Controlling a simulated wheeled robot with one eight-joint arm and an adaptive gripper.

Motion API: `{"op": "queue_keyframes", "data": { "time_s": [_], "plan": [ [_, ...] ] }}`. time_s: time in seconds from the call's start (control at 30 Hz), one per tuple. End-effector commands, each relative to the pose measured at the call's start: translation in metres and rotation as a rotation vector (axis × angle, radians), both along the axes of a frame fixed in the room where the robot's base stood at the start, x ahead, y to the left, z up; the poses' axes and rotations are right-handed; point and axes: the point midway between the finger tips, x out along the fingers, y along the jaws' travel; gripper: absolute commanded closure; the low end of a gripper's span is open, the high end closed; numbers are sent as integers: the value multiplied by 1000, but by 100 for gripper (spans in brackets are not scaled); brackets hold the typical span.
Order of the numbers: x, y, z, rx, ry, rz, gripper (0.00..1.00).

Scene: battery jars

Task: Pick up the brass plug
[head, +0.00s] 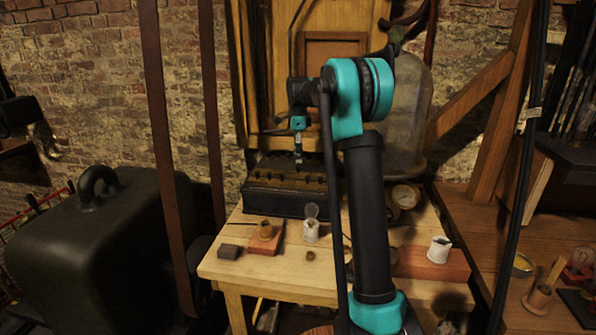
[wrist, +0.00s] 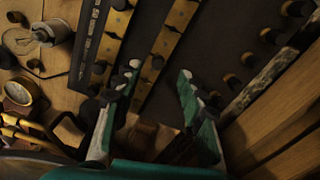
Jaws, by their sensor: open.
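A small brownish round piece (head: 310,256), perhaps the brass plug, lies on the wooden table (head: 285,281) near its front. It is too small to be sure. The dark box (head: 262,207) stands at the back of the table. The wrist view shows brass strips (wrist: 106,48) and several dark knobs on that box (wrist: 200,52); any of these could also be plugs. My gripper (head: 298,152) is above the box and points down. In the wrist view my gripper (wrist: 158,78) has its fingers apart over the box, with nothing clearly held between them.
A brass-coloured piece (head: 265,229) stands on a reddish block (head: 266,246), beside a small dark block (head: 230,252). A white jar (head: 312,231) is nearby; another (head: 439,249) stands at the right. A gauge (head: 405,196) and glass dome (head: 412,115) are behind my arm.

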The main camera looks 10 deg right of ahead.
Motion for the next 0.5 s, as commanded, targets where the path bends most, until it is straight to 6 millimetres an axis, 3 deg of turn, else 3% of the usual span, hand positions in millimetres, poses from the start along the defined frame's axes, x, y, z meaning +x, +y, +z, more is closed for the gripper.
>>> {"op": "queue_keyframes", "data": {
  "time_s": [0.5],
  "plan": [
    [-3, 1, -53, 0, 0, 0, 60]
  ]
}}
